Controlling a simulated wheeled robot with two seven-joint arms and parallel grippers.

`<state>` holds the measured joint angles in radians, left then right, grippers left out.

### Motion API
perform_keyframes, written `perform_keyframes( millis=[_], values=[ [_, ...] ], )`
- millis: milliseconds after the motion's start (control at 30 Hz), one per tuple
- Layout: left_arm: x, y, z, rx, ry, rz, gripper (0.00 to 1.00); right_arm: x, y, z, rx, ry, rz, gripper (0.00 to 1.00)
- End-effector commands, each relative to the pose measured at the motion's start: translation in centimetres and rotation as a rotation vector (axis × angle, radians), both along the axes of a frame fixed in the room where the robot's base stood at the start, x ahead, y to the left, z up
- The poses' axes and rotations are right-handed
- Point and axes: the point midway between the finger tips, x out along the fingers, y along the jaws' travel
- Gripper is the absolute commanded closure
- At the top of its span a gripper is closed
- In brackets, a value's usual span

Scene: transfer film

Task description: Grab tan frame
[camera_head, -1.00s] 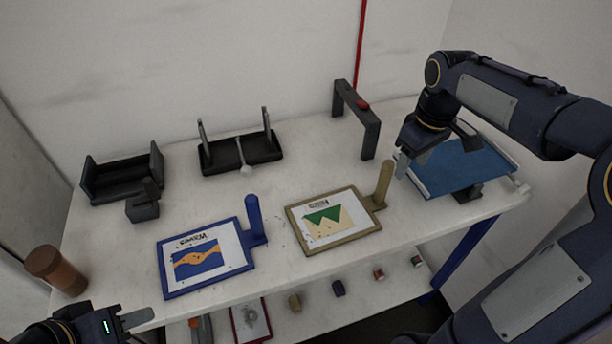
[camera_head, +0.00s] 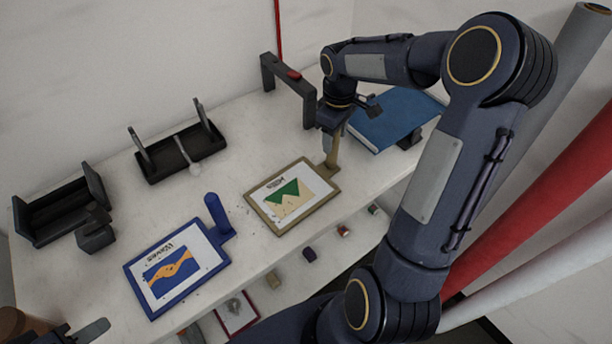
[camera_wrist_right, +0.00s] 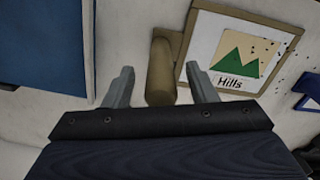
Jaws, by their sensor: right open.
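The tan frame (camera_head: 270,212) lies flat on the white table and holds a "Hills" print with green mountains. Its tan upright handle (camera_head: 332,152) stands at its right corner. In the right wrist view the handle (camera_wrist_right: 161,72) shows between the two fingers of my right gripper (camera_wrist_right: 160,88), and the frame (camera_wrist_right: 187,45) extends to the right. My right gripper (camera_head: 332,140) is open at the handle, with its fingers on either side; contact cannot be made out. My left gripper (camera_head: 88,332) is at the bottom left edge, mostly cut off, away from the frame.
A blue frame (camera_head: 130,265) with a blue handle lies left of the tan frame. A blue board (camera_head: 400,118) lies to the right. A dark arch (camera_head: 290,80), a dark tray (camera_head: 180,158) and a dark holder (camera_head: 55,210) stand behind. Small items sit on a lower shelf.

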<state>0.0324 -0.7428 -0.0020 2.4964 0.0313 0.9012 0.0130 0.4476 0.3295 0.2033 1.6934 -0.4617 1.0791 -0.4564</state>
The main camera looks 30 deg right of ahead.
Motion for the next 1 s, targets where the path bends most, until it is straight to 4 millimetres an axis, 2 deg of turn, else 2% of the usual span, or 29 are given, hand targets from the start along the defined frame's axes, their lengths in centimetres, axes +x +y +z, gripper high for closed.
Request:
perform_keyframes(
  millis=[167,567,1000],
  values=[
    [0.0,0.0,-0.02,0.0,0.0,0.0,0.64,0.02,0.01,-0.03,-0.001,-0.001,0.0,0.48],
    [0.0,0.0,-0.02,0.0,0.0,0.0,0.64,0.03,0.01,0.0,-0.001,-0.001,0.0,0.99],
    [0.0,0.0,-0.05,0.0,0.0,0.0,0.64,0.08,0.02,0.29,0.0,-0.002,0.0,1.0]
  ],
)
